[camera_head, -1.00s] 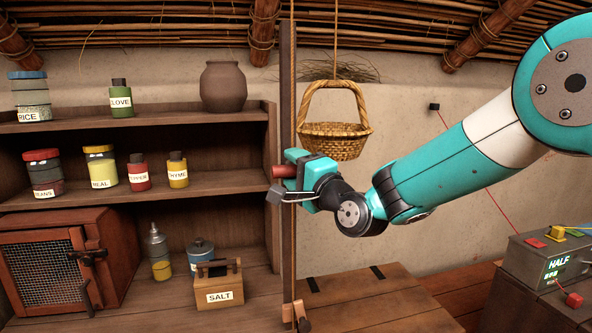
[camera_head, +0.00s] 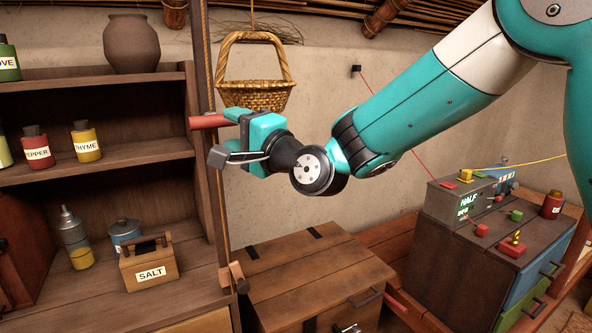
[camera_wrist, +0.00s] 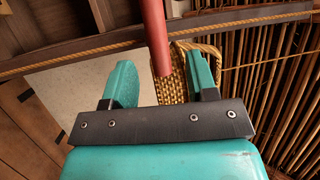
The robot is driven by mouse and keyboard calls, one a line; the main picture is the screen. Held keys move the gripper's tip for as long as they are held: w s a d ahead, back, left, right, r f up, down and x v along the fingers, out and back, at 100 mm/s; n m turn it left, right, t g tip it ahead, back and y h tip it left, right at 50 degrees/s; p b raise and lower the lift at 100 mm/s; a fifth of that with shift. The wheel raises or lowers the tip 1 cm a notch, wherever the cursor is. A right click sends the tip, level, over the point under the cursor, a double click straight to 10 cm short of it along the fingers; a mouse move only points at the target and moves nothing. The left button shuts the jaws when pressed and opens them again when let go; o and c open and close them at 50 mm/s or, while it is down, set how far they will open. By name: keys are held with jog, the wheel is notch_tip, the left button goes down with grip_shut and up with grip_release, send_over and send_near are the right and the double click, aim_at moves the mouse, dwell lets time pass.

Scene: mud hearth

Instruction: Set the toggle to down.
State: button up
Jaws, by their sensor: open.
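A small yellow-brass piece on a dark red base, possibly the toggle (camera_head: 516,238), stands on top of the dark cabinet at the right in the head view; its setting is too small to tell. My gripper (camera_head: 240,132) is far to its left, beside the wooden post and below the basket. The gripper is open. A red rod (camera_head: 209,121) sticks out to the left from the jaws, across the post. In the wrist view the red rod (camera_wrist: 155,38) runs down between the two open fingers (camera_wrist: 160,85); whether it touches either is unclear.
A wicker basket (camera_head: 256,75) hangs behind the gripper. The wooden post (camera_head: 207,60) and shelves with jars stand left. A wooden chest (camera_head: 300,275) lies below.

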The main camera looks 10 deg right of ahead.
jog(key=b+v, duration=0.9)
jog(key=v, duration=0.4)
jog(key=shift+s+d, duration=0.2)
dwell(0.5)
dwell(0.3)
